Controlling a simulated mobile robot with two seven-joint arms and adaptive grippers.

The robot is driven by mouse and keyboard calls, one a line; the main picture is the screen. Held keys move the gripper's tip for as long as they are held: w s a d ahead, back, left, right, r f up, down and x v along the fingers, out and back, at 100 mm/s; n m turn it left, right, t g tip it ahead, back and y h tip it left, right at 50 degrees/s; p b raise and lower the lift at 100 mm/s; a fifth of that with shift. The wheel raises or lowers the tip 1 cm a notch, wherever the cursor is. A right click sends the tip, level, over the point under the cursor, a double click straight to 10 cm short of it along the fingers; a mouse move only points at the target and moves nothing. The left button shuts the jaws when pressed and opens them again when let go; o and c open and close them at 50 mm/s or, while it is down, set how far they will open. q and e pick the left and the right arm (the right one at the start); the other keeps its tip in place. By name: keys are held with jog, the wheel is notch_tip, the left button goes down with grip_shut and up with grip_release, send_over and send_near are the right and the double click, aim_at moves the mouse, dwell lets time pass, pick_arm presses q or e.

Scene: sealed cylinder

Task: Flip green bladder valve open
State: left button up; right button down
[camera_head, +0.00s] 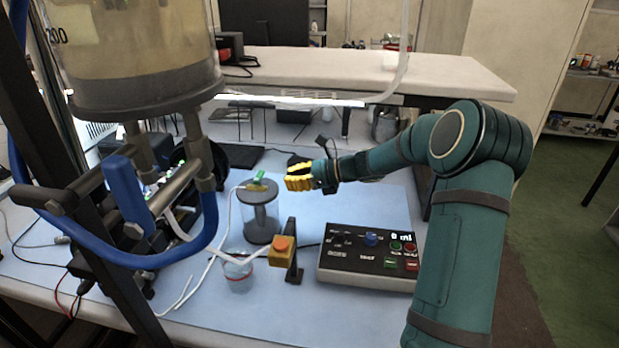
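The small green valve (258,177) sits on top of a grey-lidded clear cylinder (259,218) on the blue table mat. Its handle is too small to tell its exact position. My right gripper (298,179), with yellow finger pads, is just right of the valve in the picture, at about the same height and apart from it in the picture. Nothing shows held in it, and the gap between its fingers cannot be made out. My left gripper is not in view.
A large tank (140,60) with a blue lever (129,193) and blue hose hangs at the left. A yellow button block (285,256), a clear cup (238,273) and a control box (366,268) stand in front. A thin white tube runs near the cylinder.

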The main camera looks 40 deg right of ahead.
aim_at(270, 185)
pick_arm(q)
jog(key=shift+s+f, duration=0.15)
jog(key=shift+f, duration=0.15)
pick_arm(e)
jog(key=x, duration=0.4)
jog(key=r+x, duration=0.1)
jog(key=shift+w+a, duration=0.35)
jog(key=shift+w, duration=0.1)
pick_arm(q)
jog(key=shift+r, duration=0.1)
pick_arm(e)
jog(key=shift+d+n+y, duration=0.1)
jog(key=shift+n+y, duration=0.2)
jog(key=shift+n, duration=0.1)
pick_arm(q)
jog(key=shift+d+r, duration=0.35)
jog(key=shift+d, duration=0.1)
pick_arm(e)
jog(key=shift+g, duration=0.3)
pick_arm(q)
jog(key=shift+p, duration=0.3)
pick_arm(e)
jog(key=shift+w, duration=0.1)
